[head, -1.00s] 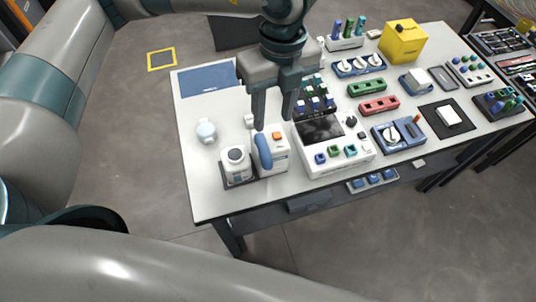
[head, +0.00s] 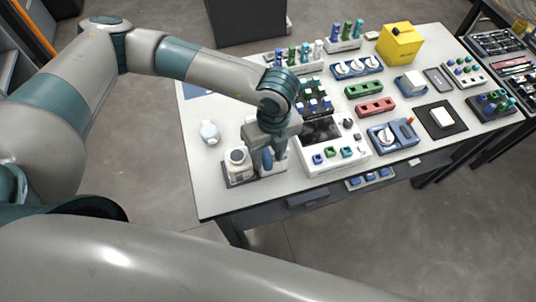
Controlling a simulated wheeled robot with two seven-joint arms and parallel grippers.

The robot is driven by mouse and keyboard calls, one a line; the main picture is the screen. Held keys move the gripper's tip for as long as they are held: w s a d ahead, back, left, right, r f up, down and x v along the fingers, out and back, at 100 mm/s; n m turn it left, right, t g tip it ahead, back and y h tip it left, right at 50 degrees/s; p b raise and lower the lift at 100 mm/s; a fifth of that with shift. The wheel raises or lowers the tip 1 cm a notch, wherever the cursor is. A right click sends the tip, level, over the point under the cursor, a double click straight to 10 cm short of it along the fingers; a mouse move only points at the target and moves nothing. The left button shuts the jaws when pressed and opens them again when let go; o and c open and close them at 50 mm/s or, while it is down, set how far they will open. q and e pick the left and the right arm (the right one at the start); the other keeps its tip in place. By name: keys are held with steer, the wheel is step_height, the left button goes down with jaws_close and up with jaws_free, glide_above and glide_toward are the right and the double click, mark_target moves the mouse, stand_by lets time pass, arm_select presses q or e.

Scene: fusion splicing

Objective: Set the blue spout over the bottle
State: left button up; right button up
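A white bottle (head: 237,158) with a dark ring at its top stands upright in a dark tray near the table's front left. My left gripper (head: 268,158) points down just right of the bottle, over a white and blue device (head: 279,162) in the same tray. The gripper covers much of this device. Its fingers are too hidden to tell whether they are open or touching it. My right gripper is not in view.
A white splicer (head: 335,155) with a dark screen stands close to the right of my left gripper. Several colored holders and a yellow box (head: 400,44) fill the table's back and right. The table around the pale blue piece is clear.

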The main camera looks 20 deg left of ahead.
arm_select(q)
steer(key=shift+s+f, duration=0.1)
steer(key=shift+f, duration=0.6)
jaws_close()
